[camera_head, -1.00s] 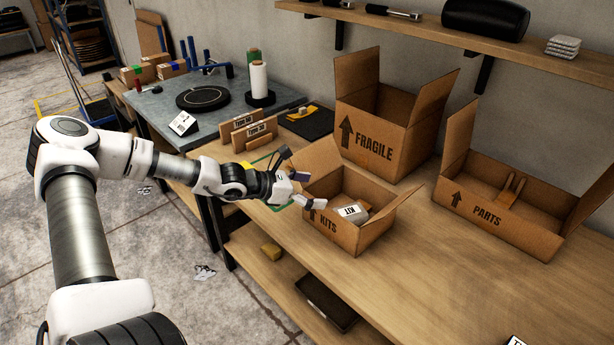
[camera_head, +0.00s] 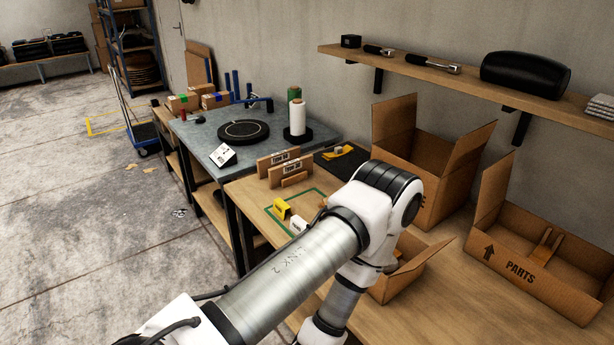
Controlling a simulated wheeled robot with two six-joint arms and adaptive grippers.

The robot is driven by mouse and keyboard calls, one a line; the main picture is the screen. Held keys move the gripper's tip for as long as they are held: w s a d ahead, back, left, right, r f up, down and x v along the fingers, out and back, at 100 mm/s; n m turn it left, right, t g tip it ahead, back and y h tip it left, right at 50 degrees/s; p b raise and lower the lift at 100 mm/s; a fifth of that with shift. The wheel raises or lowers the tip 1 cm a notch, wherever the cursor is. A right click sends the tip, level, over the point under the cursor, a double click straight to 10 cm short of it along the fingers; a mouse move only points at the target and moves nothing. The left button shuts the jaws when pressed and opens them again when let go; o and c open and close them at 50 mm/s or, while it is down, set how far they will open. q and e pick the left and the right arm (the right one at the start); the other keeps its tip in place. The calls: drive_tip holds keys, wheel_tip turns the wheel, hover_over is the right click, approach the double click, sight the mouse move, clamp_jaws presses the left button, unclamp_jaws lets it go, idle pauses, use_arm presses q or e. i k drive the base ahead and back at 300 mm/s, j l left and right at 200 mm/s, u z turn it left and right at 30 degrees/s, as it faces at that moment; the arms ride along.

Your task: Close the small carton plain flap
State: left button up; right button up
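The small open carton (camera_head: 412,283) stands on the wooden workbench (camera_head: 459,322), mostly hidden behind my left arm. Only its right side and a raised or outward-leaning right flap show. Its left side, its contents and its other flaps are covered by the arm, so I cannot tell how they stand. My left arm comes in from the bottom left, rises to an elbow in front of the carton and bends back down to the bottom edge. My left gripper is not in view. My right gripper is not in view either.
A large open carton (camera_head: 453,190) stands behind, and an open PARTS carton (camera_head: 519,272) stands to the right. A yellow block (camera_head: 282,208) and a white block (camera_head: 298,225) are left of the elbow. A shelf (camera_head: 500,89) runs above. A blue-grey table (camera_head: 190,133) adjoins the bench.

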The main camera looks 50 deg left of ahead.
sight(422, 258)
drive_tip(key=k+l, duration=0.2)
drive_tip(key=l, duration=0.2)
drive_tip(key=k+l, duration=0.15)
drive_tip(key=l, duration=0.25)
drive_tip(key=k+l, duration=0.2)
drive_tip(key=l, duration=0.2)
drive_tip(key=k+l, duration=0.2)
drive_tip(key=l, duration=0.15)
drive_tip(key=i+j, duration=0.4)
